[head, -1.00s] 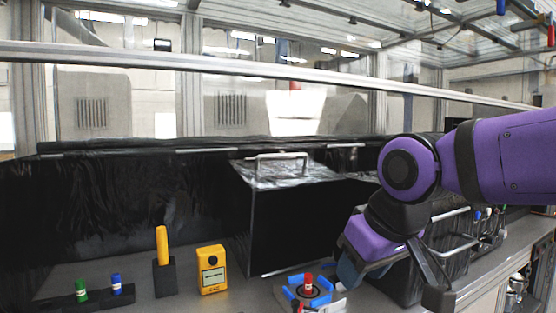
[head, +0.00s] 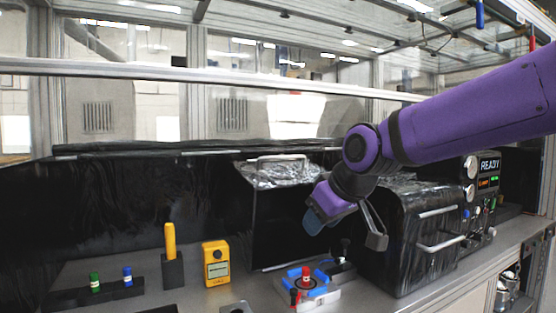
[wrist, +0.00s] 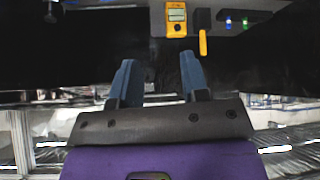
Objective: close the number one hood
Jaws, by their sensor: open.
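No number is readable on any hood. A right-hand black housing (head: 400,250) has a wrinkled dark skin and two pale bar handles, one above the other, on its front. A middle black box (head: 278,215) has a silvery crumpled top with a bar handle (head: 277,160). I cannot tell for sure how far either hood is open. My gripper (head: 317,221) hangs in front of the dark area between them, pointing down and left. It is open and empty; its two blue fingers stand apart in the wrist view (wrist: 159,75), with dark space between them.
A blue fixture with a red knob (head: 306,283) sits on the bench below my gripper. A yellow meter (head: 216,264), a yellow handle in a black block (head: 170,241) and green and blue pegs stand left. A READY panel (head: 489,169) stands right; a rail crosses above.

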